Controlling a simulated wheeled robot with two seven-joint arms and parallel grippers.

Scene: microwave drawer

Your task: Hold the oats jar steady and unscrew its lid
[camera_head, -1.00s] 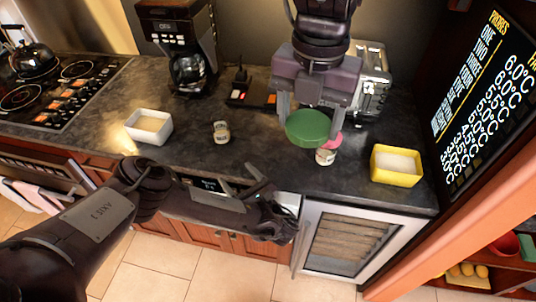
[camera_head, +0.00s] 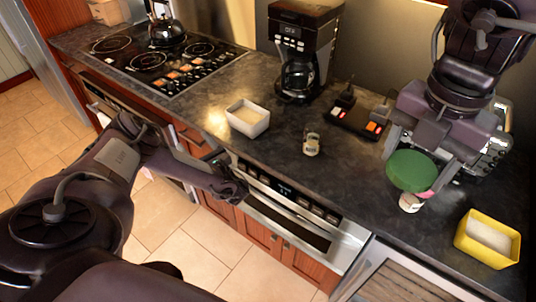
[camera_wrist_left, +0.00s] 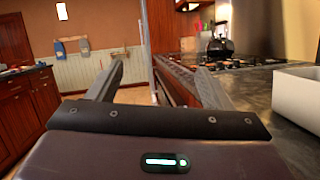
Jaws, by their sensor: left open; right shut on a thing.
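My right gripper (camera_head: 414,168) is shut on a round green lid (camera_head: 408,172), seen from above over the right part of the counter. I cannot tell whether a jar body is under the lid. A small white jar with a pink top (camera_head: 409,202) shows just below it and is partly covered. Another small pale labelled jar (camera_head: 311,145) stands alone in the middle of the counter. I cannot read which is oats. My left gripper (camera_head: 228,175) is open and empty in front of the counter's edge; the left wrist view shows nothing between its fingers (camera_wrist_left: 156,72).
A white tub (camera_head: 248,130) stands left of the pale jar, and a yellow tub (camera_head: 463,238) near the right end. A coffee maker (camera_head: 300,45), a dark device with lit buttons (camera_head: 360,120) and a toaster (camera_head: 496,145) line the back. The stove (camera_head: 165,65) is far left.

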